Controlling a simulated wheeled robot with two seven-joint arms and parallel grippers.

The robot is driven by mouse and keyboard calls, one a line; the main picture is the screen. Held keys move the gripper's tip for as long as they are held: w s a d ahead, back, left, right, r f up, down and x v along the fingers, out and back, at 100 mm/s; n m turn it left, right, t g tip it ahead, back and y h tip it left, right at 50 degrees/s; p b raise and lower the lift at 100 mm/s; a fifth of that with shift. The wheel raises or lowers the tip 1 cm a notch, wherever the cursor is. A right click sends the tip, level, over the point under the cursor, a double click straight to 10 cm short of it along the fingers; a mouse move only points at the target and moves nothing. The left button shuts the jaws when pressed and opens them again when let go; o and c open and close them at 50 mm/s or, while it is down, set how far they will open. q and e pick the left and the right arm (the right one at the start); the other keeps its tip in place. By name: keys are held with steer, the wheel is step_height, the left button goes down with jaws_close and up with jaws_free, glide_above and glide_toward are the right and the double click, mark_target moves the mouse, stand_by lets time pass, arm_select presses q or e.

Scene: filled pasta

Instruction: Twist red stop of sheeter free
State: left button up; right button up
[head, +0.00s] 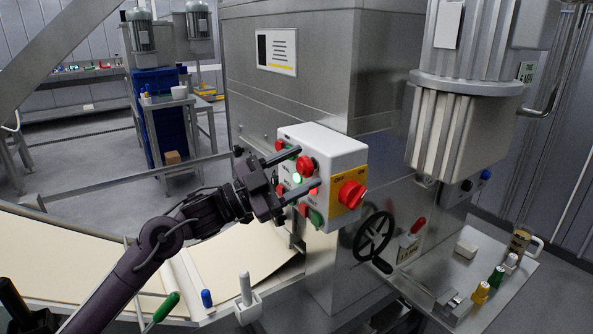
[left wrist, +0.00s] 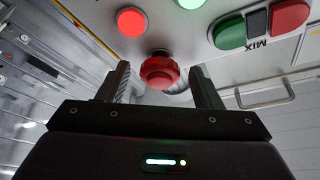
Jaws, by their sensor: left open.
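The red mushroom-shaped stop (head: 306,166) sits on the front of the white control box (head: 325,150) of the sheeter. In the left wrist view the red stop (left wrist: 160,72) shows between my two fingers, with a gap on each side. My left gripper (head: 308,168) is open, its fingers pointing at the box face, one above and one below the stop in the head view. The left gripper (left wrist: 158,68) also shows open in the left wrist view. Whether the fingertips reach past the stop's head I cannot tell. My right gripper is not in view.
A red rotary switch on a yellow plate (head: 341,197) is on the box's side. A lit red lamp (left wrist: 131,21), a green button (left wrist: 230,33) and a red button (left wrist: 290,14) are near the stop. A black handwheel (head: 374,237) is below right. The dough belt (head: 225,255) runs below my arm.

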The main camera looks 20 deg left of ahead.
arm_select(q)
steer(key=shift+s+a+f, duration=0.15)
steer(key=shift+a+f, duration=0.05)
steer(key=b+v, duration=0.2)
steer(key=v, duration=0.5)
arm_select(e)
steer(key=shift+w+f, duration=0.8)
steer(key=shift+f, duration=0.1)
arm_select(q)
steer(key=shift+a+r, duration=0.1)
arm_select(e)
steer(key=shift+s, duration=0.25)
